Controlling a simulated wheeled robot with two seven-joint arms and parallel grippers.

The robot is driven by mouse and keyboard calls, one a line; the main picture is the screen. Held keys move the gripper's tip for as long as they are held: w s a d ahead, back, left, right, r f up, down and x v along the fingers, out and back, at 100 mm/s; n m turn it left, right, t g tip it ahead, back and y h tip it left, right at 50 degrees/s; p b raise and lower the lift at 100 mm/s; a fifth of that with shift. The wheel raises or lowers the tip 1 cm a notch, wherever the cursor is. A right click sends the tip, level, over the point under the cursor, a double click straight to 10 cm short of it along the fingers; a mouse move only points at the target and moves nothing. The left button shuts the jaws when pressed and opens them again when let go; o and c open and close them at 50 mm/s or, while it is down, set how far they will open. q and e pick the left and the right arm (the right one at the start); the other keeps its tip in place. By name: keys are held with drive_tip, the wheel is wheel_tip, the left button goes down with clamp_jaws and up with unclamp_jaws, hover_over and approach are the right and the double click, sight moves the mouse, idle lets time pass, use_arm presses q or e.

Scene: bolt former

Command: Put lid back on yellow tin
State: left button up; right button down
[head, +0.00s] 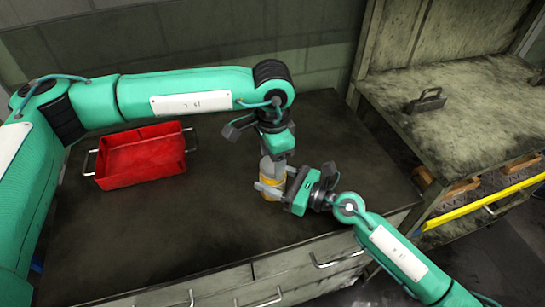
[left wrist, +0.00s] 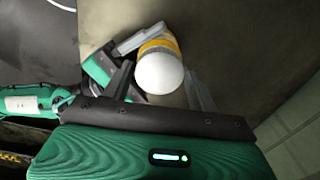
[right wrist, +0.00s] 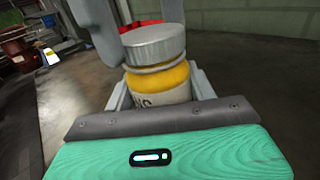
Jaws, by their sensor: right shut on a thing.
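The yellow tin (head: 271,194) stands upright near the middle of the dark worktop; its yellow body and pale label show in the right wrist view (right wrist: 160,85). My right gripper (head: 268,188) is shut on the tin's body from the right. A round silver lid (right wrist: 152,45) rests on the tin's top, and its pale face shows in the left wrist view (left wrist: 160,73). A narrow grey band shows under the lid; I cannot tell whether it is fully seated. My left gripper (left wrist: 160,90) points down over the tin, open, with a finger on each side of the lid.
A red tray (head: 140,165) with metal handles stands on the left of the worktop (head: 190,230). A grimy bench (head: 460,100) with a dark metal object stands at the right. The front left of the worktop is clear.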

use_arm(q)
drive_tip(key=shift+o, duration=1.1)
drive_tip(key=shift+r, duration=2.25)
drive_tip(key=shift+c, duration=0.3)
